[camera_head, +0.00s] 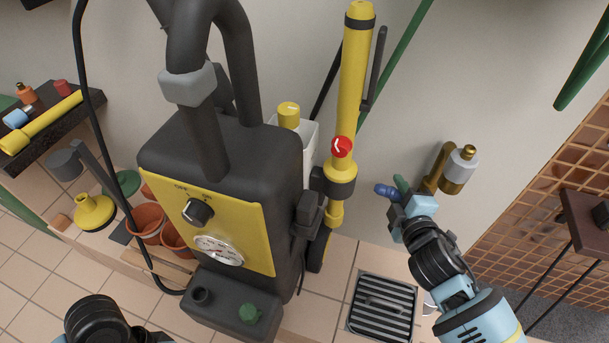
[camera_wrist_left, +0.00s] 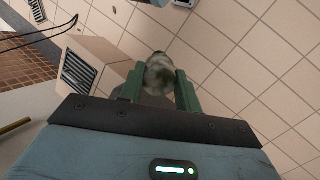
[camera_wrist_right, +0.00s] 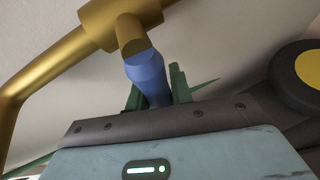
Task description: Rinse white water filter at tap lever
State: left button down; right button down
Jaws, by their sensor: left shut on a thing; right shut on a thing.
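The white water filter (camera_wrist_left: 160,75) shows end-on in the left wrist view, its pale surface mottled with grey-green dirt. My left gripper (camera_wrist_left: 158,88) is shut on it, with a green finger on each side. In the head view only my dark left arm link shows at the bottom left; the filter is out of that view. The blue tap lever (camera_head: 386,191) is on the brass tap (camera_head: 437,170) at the wall. My right gripper (camera_head: 396,188) is shut on the lever, also seen in the right wrist view (camera_wrist_right: 147,78). I cannot see any water running.
A floor drain with a dark grate (camera_head: 381,306) lies below the tap, right of the large grey-and-yellow machine (camera_head: 225,165). A yellow lance (camera_head: 353,80) stands beside the machine. Terracotta pots (camera_head: 147,221) and a yellow funnel-shaped thing (camera_head: 94,211) are at left.

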pick_arm(q)
jog(key=shift+r, duration=0.25)
pick_arm(e)
jog(key=shift+r+m+t, duration=0.4)
jog(key=shift+r+m, duration=0.1)
jog(key=shift+m, duration=0.3)
jog(key=c, duration=1.2)
grip_release()
jog(key=shift+c, duration=0.2)
pick_arm(q)
jog(key=r+p, duration=0.3)
jog(key=shift+w+r, duration=0.25)
jog(key=shift+r, duration=0.2)
pick_arm(e)
jog(key=s+d+r, duration=0.1)
jog(key=s+d, duration=0.1)
jog(key=s, duration=0.9)
jog(key=shift+s+r, duration=0.2)
jog(key=shift+s, duration=0.2)
jog(key=shift+d, duration=0.1)
